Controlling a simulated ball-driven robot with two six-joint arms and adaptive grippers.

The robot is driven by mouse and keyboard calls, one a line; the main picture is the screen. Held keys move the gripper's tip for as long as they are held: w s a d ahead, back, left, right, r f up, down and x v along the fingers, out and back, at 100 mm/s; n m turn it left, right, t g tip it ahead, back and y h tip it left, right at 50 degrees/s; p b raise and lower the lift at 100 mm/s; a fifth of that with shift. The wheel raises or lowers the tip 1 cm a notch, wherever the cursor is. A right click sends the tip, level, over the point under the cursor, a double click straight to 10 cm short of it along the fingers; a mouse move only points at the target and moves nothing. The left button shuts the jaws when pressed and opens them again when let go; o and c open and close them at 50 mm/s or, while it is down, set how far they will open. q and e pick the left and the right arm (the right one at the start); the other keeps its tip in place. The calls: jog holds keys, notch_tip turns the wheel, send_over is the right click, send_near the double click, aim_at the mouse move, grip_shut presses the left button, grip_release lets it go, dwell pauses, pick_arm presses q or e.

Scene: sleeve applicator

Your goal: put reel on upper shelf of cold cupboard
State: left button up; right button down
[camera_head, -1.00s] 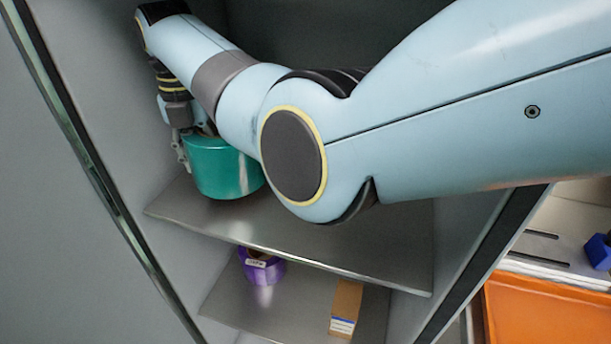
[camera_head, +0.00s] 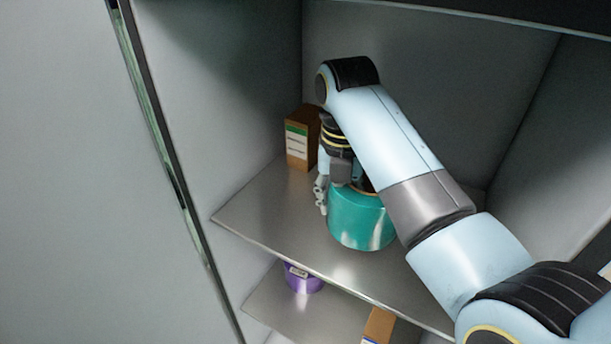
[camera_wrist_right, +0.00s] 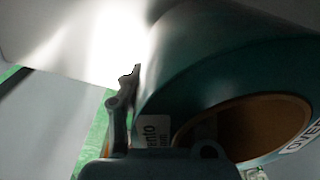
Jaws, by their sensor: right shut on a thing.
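The teal reel (camera_head: 361,218) is at the upper shelf (camera_head: 265,215) of the cold cupboard, near the middle of its front part. I cannot tell whether its underside touches the shelf. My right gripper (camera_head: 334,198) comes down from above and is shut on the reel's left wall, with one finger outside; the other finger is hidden. In the right wrist view the reel (camera_wrist_right: 220,75) fills the upper right, with its brown core and part of a label showing. My left gripper is not in view.
A brown box (camera_head: 297,139) with a green and white label stands on the upper shelf, behind and left of the reel. The lower shelf (camera_head: 335,315) holds a purple reel (camera_head: 302,279) and another brown box (camera_head: 379,326). Bare shelf lies left of the teal reel.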

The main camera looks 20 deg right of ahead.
aim_at(355, 191)
jog(key=shift+s+d+r+p, duration=0.1)
jog(key=shift+s+d+p, duration=0.25)
jog(key=shift+s+d, duration=0.65)
jog(key=shift+f+p, duration=0.35)
jog(key=shift+f, duration=1.45)
jog(key=c, duration=1)
grip_release()
jog(key=shift+s+a, duration=0.1)
notch_tip(355, 191, up, 8)
jog(key=shift+f+b, duration=0.25)
jog(key=shift+b, duration=0.25)
